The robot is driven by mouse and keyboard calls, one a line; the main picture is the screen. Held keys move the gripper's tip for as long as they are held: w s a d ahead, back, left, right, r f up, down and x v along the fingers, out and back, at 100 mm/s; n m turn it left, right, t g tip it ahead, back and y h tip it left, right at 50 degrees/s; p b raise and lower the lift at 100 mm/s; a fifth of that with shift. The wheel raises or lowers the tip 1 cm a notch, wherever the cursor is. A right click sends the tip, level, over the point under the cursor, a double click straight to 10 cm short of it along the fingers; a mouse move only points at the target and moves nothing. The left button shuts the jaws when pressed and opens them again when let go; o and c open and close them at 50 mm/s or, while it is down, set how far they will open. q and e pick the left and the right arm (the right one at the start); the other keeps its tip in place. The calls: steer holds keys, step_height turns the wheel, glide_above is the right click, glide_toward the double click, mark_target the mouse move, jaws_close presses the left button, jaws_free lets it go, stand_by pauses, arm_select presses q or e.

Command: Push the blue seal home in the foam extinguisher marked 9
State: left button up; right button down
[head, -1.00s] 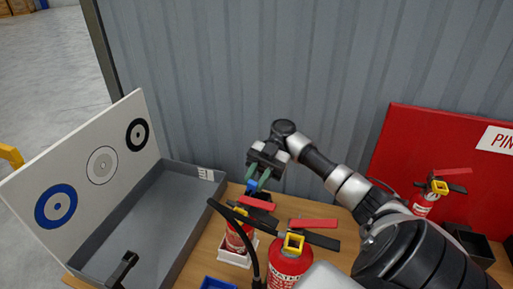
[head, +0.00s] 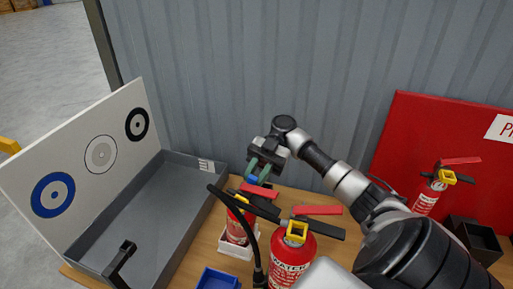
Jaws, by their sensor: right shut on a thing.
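My right gripper (head: 259,172) reaches in from the right and points down, shut on the small blue seal (head: 252,180). The seal is just above the head of a small red extinguisher (head: 236,230) with a red lever, black handle and some yellow. That extinguisher stands in a white tray (head: 231,250). Whether the seal touches it I cannot tell; the lever and handle hide the spot. No number 9 is readable. A larger red extinguisher (head: 287,262) with a yellow collar, seemingly labelled WATER, stands in front. My left gripper is not in view.
A grey tray (head: 150,215) with a target board (head: 85,165) is at the left. A black hose (head: 247,220) arches before the small extinguisher. A blue bin (head: 217,279) is at the front. Another extinguisher (head: 427,199) stands at the right by a red board (head: 410,140).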

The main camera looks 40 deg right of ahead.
steer(key=shift+b, duration=0.5)
stand_by(1.1)
stand_by(0.3)
steer(key=c, duration=0.9)
jaws_free()
steer(key=shift+d+r, duration=0.1)
steer(key=shift+r, duration=0.35)
steer(key=s+d+r+b, duration=0.3)
steer(key=s+r+b, duration=0.1)
steer(key=s+r, duration=0.6)
steer(key=shift+s+d, duration=0.3)
steer(key=shift+s, duration=0.25)
steer(key=shift+r, duration=0.15)
